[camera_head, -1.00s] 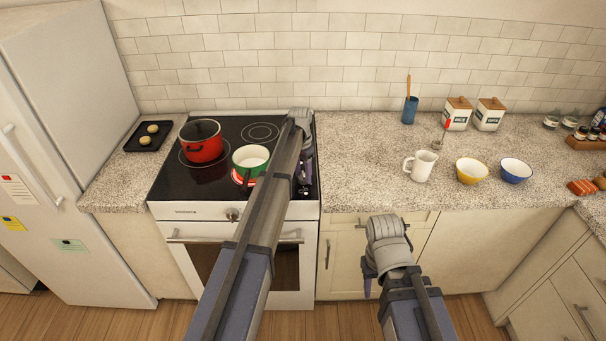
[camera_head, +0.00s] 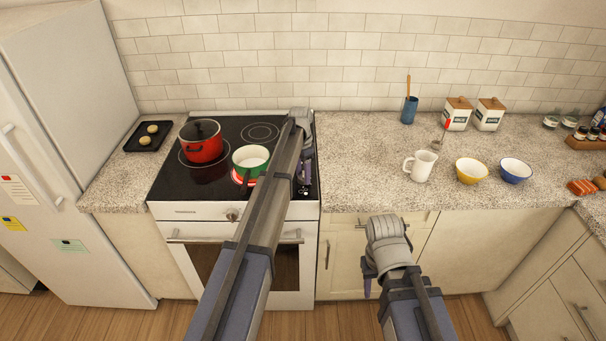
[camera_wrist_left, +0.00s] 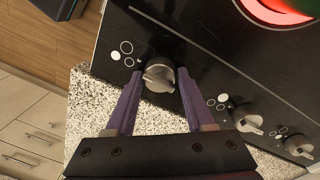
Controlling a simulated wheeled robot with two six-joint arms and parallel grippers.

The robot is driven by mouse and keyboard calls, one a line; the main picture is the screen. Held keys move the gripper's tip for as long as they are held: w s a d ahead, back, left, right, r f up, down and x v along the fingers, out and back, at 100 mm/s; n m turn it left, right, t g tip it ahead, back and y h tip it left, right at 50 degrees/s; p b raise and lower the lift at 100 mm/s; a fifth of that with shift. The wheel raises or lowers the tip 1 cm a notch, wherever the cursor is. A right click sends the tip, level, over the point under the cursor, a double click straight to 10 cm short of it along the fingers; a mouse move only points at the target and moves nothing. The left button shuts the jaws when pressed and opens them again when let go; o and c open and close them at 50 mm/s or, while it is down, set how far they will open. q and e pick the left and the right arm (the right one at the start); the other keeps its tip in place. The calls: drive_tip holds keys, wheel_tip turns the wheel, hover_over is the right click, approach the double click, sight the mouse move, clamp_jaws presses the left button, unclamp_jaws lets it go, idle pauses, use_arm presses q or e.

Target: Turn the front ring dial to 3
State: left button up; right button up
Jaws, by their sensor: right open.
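The black stove top (camera_head: 222,133) has a row of silver dials along its right side. In the left wrist view, one dial (camera_wrist_left: 158,76) at the stove's front end sits between the two purple fingers of my left gripper (camera_wrist_left: 160,78). The fingers are open on either side of it, with small gaps showing. Small circle marks are printed beside the dial. In the head view my left gripper (camera_head: 304,184) is over the stove's right edge, and my arm hides part of the stove. My right gripper (camera_head: 369,280) hangs in front of the cabinets, mostly hidden behind its wrist.
A glowing red ring (camera_wrist_left: 279,10) shows in the left wrist view. A green-and-white pot (camera_head: 251,160) and a red pot (camera_head: 203,147) stand on the stove. Two more dials (camera_wrist_left: 240,115) lie right of my left fingers. A white mug (camera_head: 420,166) and bowls are on the counter.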

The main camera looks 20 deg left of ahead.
sight(302, 173)
use_arm(q)
drive_tip(key=o, duration=0.4)
drive_tip(key=shift+r, duration=0.15)
drive_tip(key=r+p, duration=0.3)
drive_tip(key=p, duration=0.1)
drive_tip(key=r+p, duration=0.4)
drive_tip(key=shift+w+a+r, duration=0.15)
drive_tip(key=shift+a+r, duration=0.05)
drive_tip(key=shift+r, duration=0.1)
drive_tip(key=s+d+n+b, duration=0.1)
drive_tip(key=s+d, duration=0.4)
drive_tip(key=s, duration=0.7)
drive_tip(key=s+d+f+n+y, duration=0.1)
drive_tip(key=s+d, duration=0.5)
drive_tip(key=s, duration=0.6)
drive_tip(key=s+d+f+n+b, duration=0.1)
drive_tip(key=s+d, duration=0.5)
drive_tip(key=s, duration=0.7)
drive_tip(key=shift+s+d+f+n+y+b, duration=0.1)
drive_tip(key=shift+n+y+b, duration=0.1)
drive_tip(key=shift+n, duration=0.15)
drive_tip(key=shift+d+f+n+y+b, duration=0.1)
drive_tip(key=shift+n+y, duration=0.1)
drive_tip(key=shift+n, duration=0.15)
